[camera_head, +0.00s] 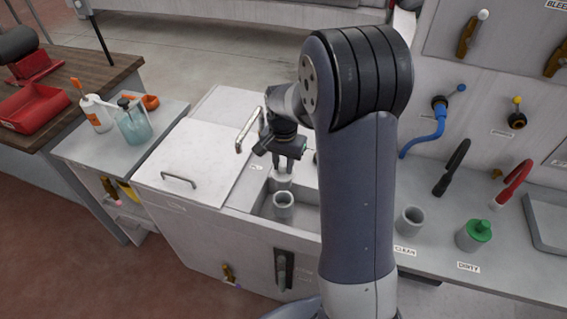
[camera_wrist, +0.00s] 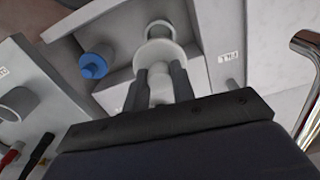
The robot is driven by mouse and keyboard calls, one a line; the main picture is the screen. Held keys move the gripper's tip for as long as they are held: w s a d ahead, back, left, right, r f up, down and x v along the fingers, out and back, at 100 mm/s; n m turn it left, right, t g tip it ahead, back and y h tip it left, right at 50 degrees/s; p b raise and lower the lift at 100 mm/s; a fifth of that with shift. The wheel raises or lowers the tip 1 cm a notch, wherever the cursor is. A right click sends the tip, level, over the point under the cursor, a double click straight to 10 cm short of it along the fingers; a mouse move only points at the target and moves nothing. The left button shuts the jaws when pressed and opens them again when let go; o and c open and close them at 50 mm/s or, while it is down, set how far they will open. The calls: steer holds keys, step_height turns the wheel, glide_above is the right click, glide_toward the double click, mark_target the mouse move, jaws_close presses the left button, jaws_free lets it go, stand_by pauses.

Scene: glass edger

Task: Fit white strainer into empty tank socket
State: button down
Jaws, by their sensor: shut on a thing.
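The white strainer (camera_head: 281,182) is held at the tips of my gripper (camera_head: 286,168), over the open tank. In the wrist view it shows as a pale round piece (camera_wrist: 158,54) at and beyond the fingertips of my gripper (camera_wrist: 162,72). The fingers are closed on its narrow part. In the head view, a grey round socket (camera_head: 284,207) with an open, empty-looking top stands in the tank, just below and in front of the strainer. The strainer appears apart from this socket. Its exact height and the hidden lower end cannot be told.
A blue-topped strainer (camera_wrist: 95,64) stands in the tank. A white lid (camera_head: 198,150) with handles lies left of the tank. At right, a grey clean holder (camera_head: 409,220) and a green-topped strainer (camera_head: 479,233) stand on the counter. My arm hides the tank's right part.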

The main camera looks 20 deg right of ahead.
mark_target(283, 177)
steer(key=shift+f, duration=0.15)
steer(key=shift+f+b, duration=2.2)
steer(key=shift+f, duration=0.65)
step_height(283, 177, down, 7)
steer(key=b, duration=0.4)
steer(key=shift+r+b, duration=0.2)
steer(key=shift+b, duration=0.2)
stand_by(0.7)
steer(key=c, duration=1.1)
jaws_free()
steer(key=shift+r, duration=0.15)
step_height(283, 177, up, 11)
steer(key=shift+f, duration=0.15)
